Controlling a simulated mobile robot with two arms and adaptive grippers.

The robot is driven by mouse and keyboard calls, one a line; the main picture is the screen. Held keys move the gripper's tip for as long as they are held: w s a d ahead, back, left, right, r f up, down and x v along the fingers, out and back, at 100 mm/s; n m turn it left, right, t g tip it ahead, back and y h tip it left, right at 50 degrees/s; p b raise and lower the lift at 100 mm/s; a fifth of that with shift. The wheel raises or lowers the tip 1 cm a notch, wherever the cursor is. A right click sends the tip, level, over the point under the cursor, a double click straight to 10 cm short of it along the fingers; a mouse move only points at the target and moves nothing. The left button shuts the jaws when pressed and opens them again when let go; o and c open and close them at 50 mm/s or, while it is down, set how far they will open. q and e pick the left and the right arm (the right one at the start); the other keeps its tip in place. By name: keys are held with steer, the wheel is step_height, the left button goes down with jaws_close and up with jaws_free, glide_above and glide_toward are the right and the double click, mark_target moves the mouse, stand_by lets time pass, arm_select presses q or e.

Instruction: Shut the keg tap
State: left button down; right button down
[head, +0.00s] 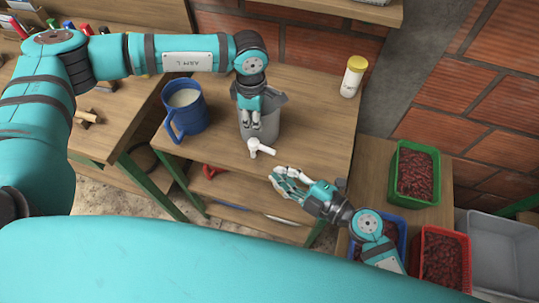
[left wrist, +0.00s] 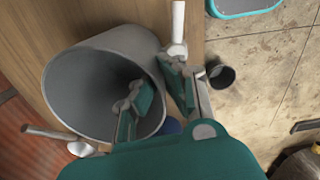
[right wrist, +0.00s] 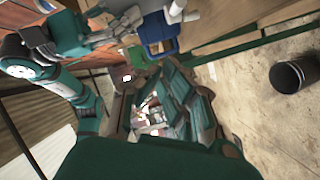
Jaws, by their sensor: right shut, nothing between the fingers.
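The grey open-topped keg (head: 265,129) stands on the wooden table. My left gripper (head: 251,122) is at the keg's near rim; in the left wrist view one finger is inside the keg (left wrist: 88,85) and the other outside, closed in on the wall, with the tap (left wrist: 178,28) just beyond. My right gripper (head: 275,178) is shut and empty, below and right of the tap, apart from it.
A blue mug (head: 188,109) with white contents stands left of the keg. A white bottle with yellow cap (head: 353,76) stands at the back right. Crates of dark red fruit, one green (head: 436,178) and one red (head: 464,250), sit at the right. A lower shelf runs beneath the table.

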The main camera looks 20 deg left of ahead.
mark_target(275, 152)
steer(key=w+a+f, duration=0.1)
steer(key=w+a, duration=0.2)
steer(key=w+a+f, duration=0.1)
steer(key=w+a, duration=0.1)
steer(key=shift+f, duration=0.3)
steer(key=shift+w+d+f, duration=0.1)
steer(key=shift+w+f, duration=0.1)
steer(key=shift+w, duration=0.05)
steer(key=n+g, duration=0.1)
steer(key=w+n+g+y, duration=0.1)
steer(key=shift+w+d+g, duration=0.1)
steer(key=shift+d+g, duration=0.25)
steer(key=shift+g, duration=0.05)
steer(key=shift+w+d+n+g, duration=0.2)
steer(key=shift+w+n+g, duration=0.2)
steer(key=shift+n+g, duration=0.5)
steer(key=shift+s, duration=0.1)
